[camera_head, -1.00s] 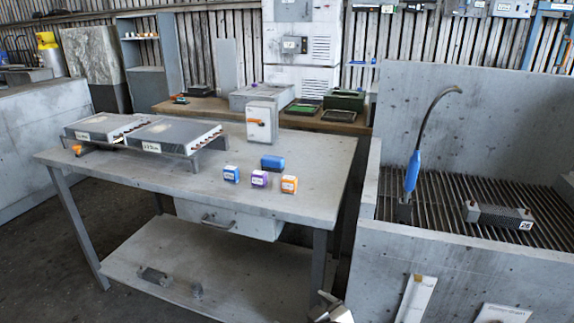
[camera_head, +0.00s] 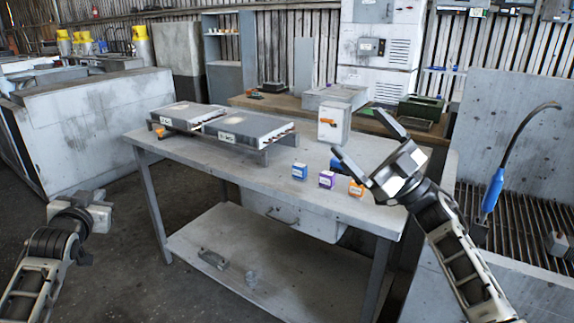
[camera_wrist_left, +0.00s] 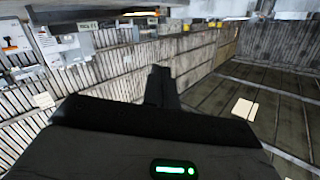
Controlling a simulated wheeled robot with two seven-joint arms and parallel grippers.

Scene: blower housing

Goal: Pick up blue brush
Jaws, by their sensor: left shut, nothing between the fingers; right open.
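A small blue block (camera_head: 336,165), which may be the blue brush, lies on the grey metal table (camera_head: 235,165) behind three small boxes. My left gripper (camera_head: 100,205) is shut and empty, low at the left, away from the table. Its shut fingers (camera_wrist_left: 162,85) show dark in the left wrist view, which looks toward the wall.
Blue (camera_head: 299,172), purple (camera_head: 326,180) and orange (camera_head: 356,188) boxes stand near the front edge. A rack with grey units (camera_head: 245,128) and a white box (camera_head: 333,123) are behind. A blue-handled hose (camera_head: 493,190) rises from the wash basin (camera_head: 510,135) at right.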

